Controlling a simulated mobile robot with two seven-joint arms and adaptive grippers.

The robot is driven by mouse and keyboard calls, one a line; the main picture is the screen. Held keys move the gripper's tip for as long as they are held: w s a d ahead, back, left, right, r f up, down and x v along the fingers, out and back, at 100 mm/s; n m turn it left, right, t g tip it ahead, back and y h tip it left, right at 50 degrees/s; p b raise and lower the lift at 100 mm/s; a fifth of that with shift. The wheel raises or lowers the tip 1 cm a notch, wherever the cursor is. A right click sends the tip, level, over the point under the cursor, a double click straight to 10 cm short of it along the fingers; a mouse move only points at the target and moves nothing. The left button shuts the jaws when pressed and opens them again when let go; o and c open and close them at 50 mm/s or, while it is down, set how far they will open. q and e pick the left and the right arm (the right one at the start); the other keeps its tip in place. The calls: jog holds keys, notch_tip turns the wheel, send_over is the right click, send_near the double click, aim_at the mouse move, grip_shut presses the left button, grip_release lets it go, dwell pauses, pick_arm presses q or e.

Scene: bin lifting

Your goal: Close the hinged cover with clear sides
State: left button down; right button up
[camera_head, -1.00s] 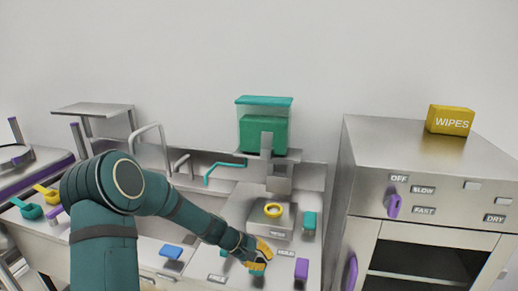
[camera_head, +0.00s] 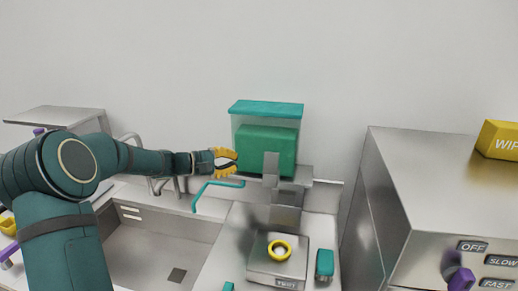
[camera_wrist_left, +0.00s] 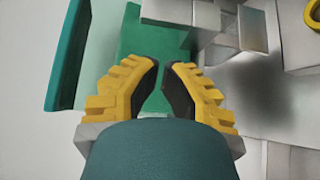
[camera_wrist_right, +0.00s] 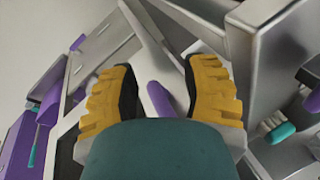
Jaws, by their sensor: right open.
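The cover with a teal top (camera_head: 266,106) and clear sides (camera_head: 237,130) stands upright against the back wall. A solid green block (camera_head: 266,148) shows inside or behind the clear sides. In the left wrist view the teal top (camera_wrist_left: 68,55) is at upper left and the green block (camera_wrist_left: 150,45) lies just beyond my fingers. My left gripper (camera_head: 236,161) is just left of the lower part of the cover. Its fingertips are close together with nothing between them. My right gripper (camera_wrist_right: 161,65) has its fingers spread and is out of the head view. The cover's hinge is not clearly visible.
A bent teal rod (camera_head: 210,188) lies left. A large metal cabinet (camera_head: 420,185) stands right. In the right wrist view a purple handle (camera_wrist_right: 160,99) appears between my fingers.

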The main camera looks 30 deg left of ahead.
pick_arm(q)
jog(key=x, duration=0.3)
jog(key=p+x, duration=0.1)
jog(key=x, duration=0.6)
jog(key=shift+w+a+r, duration=0.15)
jog(key=shift+a+r, duration=0.05)
jog(key=shift+r, duration=0.2)
